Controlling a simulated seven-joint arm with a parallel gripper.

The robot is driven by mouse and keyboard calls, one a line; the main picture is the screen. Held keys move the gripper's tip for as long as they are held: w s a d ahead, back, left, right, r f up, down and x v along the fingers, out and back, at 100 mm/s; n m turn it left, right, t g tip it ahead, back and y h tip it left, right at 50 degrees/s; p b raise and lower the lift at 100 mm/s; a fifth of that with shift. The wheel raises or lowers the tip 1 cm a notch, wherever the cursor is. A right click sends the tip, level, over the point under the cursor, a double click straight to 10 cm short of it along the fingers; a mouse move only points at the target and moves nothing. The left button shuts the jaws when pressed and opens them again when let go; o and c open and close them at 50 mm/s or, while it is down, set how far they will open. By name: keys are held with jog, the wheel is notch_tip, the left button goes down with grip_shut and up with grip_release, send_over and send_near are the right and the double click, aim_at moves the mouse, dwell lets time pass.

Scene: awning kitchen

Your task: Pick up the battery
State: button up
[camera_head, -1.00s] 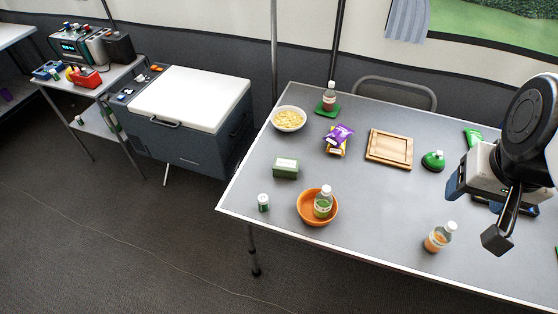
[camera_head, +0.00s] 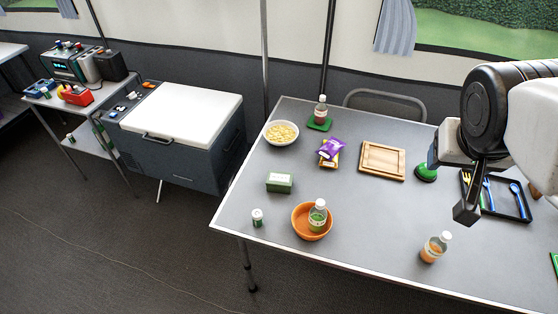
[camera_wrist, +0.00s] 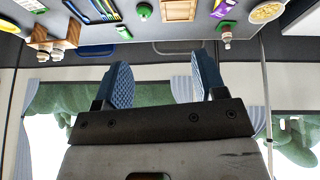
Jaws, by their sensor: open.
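A small upright green and white cylinder (camera_head: 257,218), which looks like the battery, stands near the left front corner of the grey table (camera_head: 340,262) in the head view. It is left of the orange bowl. I do not make it out in the wrist view. My gripper shows in the wrist view with its two blue-padded fingers (camera_wrist: 162,80) spread apart and nothing between them. In the head view my arm's end is at the right, above the table and far from the cylinder; the fingers are not clear there.
An orange bowl (camera_head: 300,230) holds a bottle (camera_head: 318,217). A green box (camera_head: 279,183) sits behind the cylinder. Another bottle (camera_head: 435,247) stands near the front edge. A cutting board (camera_head: 382,161), pasta bowl (camera_head: 281,133) and cutlery tray (camera_head: 505,209) lie farther back or right.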

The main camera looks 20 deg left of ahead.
jog(key=w+a+n+t+y, duration=0.1)
jog(key=w+a+n+t, duration=0.15)
jog(key=w+a, duration=0.3)
jog(key=n+y, duration=0.8)
jog(key=y, duration=0.3)
send_over(260, 219)
jog(key=s+d, duration=0.3)
jog(key=d, duration=0.2)
jog(key=shift+m, duration=0.25)
notch_tip(260, 219, down, 40)
jog(key=shift+s+a+r, duration=0.15)
jog(key=shift+r, duration=0.05)
jog(key=shift+x, duration=1.35)
jog(key=shift+x, duration=2.55)
